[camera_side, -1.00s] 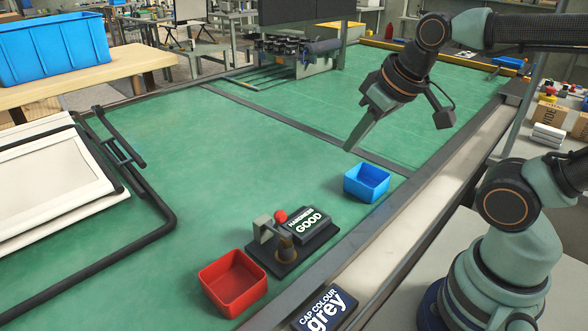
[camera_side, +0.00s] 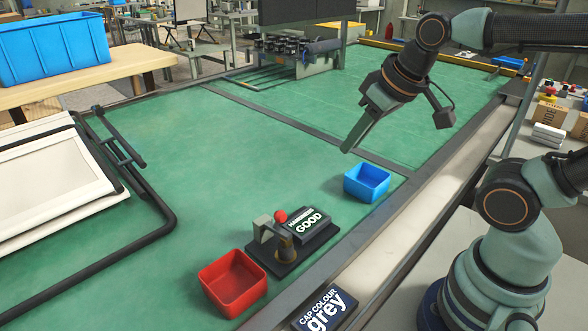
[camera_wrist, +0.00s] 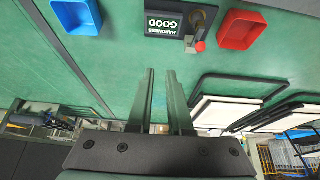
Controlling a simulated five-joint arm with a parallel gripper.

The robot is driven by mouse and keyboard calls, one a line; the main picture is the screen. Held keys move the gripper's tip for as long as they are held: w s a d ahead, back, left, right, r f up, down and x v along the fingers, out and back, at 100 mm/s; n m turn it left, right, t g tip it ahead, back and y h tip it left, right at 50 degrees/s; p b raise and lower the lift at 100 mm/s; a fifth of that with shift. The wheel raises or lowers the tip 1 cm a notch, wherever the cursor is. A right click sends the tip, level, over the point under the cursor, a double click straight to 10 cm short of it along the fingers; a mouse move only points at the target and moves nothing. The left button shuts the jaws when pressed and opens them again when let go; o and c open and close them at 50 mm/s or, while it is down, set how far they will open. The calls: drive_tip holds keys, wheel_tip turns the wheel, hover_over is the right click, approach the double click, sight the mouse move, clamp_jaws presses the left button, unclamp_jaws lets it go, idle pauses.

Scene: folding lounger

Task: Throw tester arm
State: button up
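The tester (camera_side: 285,248) stands on the green table between two bins, with a dark base and a small metal arm that ends in a red knob (camera_side: 280,216). Its display (camera_side: 308,223) reads "HARDNESS GOOD". In the wrist view the tester's display (camera_wrist: 163,24) and red knob (camera_wrist: 200,46) show near the top, beyond my fingertips. My gripper (camera_side: 346,150) hangs above the table, behind the blue bin in the side view and away from the tester. In the wrist view my gripper (camera_wrist: 160,72) has its two fingers apart with nothing between them.
A red bin (camera_side: 233,283) is on one side of the tester and a blue bin (camera_side: 367,182) on the other; both look empty. A card (camera_side: 326,308) reads "CAP COLOUR grey". A folded lounger (camera_side: 60,190) lies at the left. The green table (camera_side: 220,165) between is clear.

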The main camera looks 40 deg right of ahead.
drive_tip(key=o, duration=0.5)
drive_tip(key=shift+w+a, duration=0.15)
drive_tip(key=shift+w+a+n+g, duration=0.3)
drive_tip(key=n+g, duration=0.5)
drive_tip(key=n, duration=0.1)
hover_over(280, 211)
wheel_tip(280, 211, down, 5)
drive_tip(key=shift+s+a+f, duration=0.25)
drive_tip(key=shift+a+f, duration=0.05)
drive_tip(key=shift+f, duration=0.35)
drive_tip(key=f, duration=1.1)
drive_tip(key=shift+w+d+f, duration=0.1)
drive_tip(key=shift+w+d, duration=0.1)
drive_tip(key=shift+d, duration=0.15)
clamp_jaws()
